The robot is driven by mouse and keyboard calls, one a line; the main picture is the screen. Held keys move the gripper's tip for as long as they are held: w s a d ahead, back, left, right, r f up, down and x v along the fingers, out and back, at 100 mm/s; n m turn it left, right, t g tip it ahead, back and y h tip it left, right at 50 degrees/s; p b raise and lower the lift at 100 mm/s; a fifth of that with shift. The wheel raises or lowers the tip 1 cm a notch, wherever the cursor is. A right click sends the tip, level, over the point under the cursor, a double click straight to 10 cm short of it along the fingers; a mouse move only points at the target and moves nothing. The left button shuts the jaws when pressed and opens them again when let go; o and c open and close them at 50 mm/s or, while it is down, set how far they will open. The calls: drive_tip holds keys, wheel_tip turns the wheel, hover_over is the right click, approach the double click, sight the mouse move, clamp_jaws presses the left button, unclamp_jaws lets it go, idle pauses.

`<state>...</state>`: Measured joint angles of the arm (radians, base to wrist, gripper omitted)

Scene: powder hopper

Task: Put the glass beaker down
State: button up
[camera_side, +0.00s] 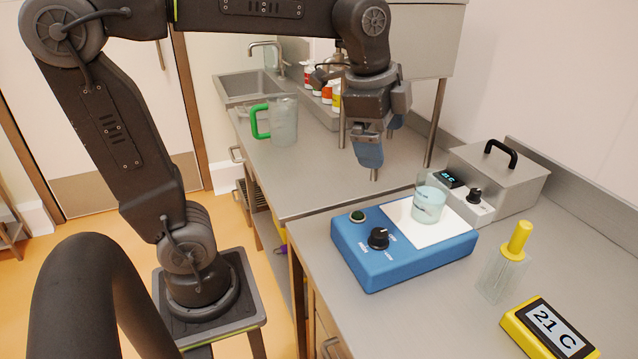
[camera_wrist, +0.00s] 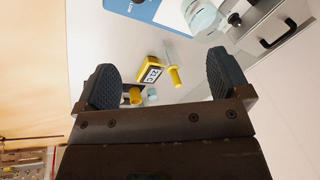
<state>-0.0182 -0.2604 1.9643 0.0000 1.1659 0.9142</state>
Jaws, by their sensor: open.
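The glass beaker (camera_side: 429,205), holding pale blue liquid, stands upright on the white top plate (camera_side: 408,228) of the blue stirrer (camera_side: 400,252). In the wrist view the beaker (camera_wrist: 203,17) shows at the top, beyond my fingers. My gripper (camera_side: 378,150) is open and empty, above and to the left of the beaker in the side view, apart from it. In the wrist view the two dark padded fingers of my gripper (camera_wrist: 160,88) stand wide apart with nothing between them that they touch.
A grey box with a black handle (camera_side: 497,180) stands behind the beaker. A yellow-handled tool in a clear holder (camera_side: 503,270) and a yellow thermometer display (camera_side: 548,330) are at the right. A green-handled jug (camera_side: 284,122) stands near the sink (camera_side: 250,86).

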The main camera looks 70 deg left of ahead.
drive_tip(key=s+f+n+t, duration=0.2)
drive_tip(key=s+f+n, duration=0.4)
drive_tip(key=s+n, duration=0.4)
drive_tip(key=shift+s+d+f, duration=0.2)
drive_tip(key=shift+s+d, duration=0.1)
drive_tip(key=shift+s, duration=0.2)
idle(1.2)
